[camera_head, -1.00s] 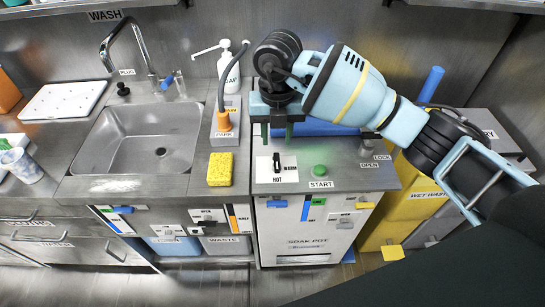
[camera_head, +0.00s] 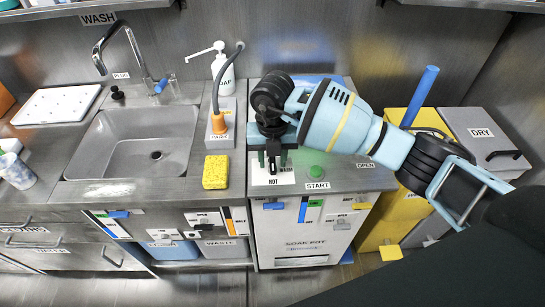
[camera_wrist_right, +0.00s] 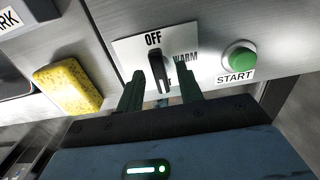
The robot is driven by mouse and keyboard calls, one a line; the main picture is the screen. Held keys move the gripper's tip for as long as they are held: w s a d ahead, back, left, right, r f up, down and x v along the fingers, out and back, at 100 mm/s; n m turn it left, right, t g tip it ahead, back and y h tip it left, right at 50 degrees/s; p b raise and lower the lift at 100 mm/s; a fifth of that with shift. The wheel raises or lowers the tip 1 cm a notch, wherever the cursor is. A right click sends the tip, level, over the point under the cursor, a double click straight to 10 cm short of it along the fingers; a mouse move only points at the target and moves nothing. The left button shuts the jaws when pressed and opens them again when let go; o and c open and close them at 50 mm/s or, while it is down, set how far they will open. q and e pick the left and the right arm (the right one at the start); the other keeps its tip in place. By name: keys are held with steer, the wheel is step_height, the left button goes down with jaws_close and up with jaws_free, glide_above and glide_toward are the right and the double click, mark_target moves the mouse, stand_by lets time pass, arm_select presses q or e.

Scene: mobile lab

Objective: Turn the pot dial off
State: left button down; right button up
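The pot dial is a black, narrow knob (camera_wrist_right: 157,72) on a white plate (camera_wrist_right: 124,50) on top of the soak pot unit (camera_head: 303,243). The wrist view shows the plate's OFF and WARM labels; HOT is mostly hidden there but shows in the head view. The knob lies roughly along the line between OFF and HOT; I cannot tell which end is its pointer. My right gripper (camera_head: 273,160) is above the plate, pointing down. In the right wrist view its two dark green fingers (camera_wrist_right: 160,90) are apart, one each side of the knob's line, with no clear contact. My left gripper is not in view.
A green START button (camera_wrist_right: 240,57) is right of the dial. A yellow sponge (camera_head: 216,171) lies to the left, beside the sink (camera_head: 135,145). A hose with an orange end (camera_head: 218,124) stands in the PARK holder behind it. A yellow bin (camera_head: 385,225) stands to the right.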

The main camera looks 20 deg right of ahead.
steer(key=shift+c, duration=0.2)
jaws_close()
